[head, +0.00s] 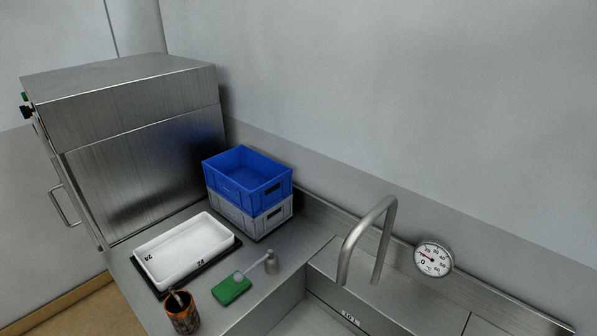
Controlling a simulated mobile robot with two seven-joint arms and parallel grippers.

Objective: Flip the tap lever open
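A bent metal tap spout (382,222) arches over the sink at the right of the head view. Left of it, on the counter by the sink's corner, stands a short metal post (271,262). No water shows at the spout. Neither of my grippers is in view.
A steel hood machine (140,150) stands at the left. A blue crate (247,178) sits on a grey crate (250,218). A white tray (187,249), a rusty cup (183,315) holding something, and a wall dial (433,259) surround the sink (335,315).

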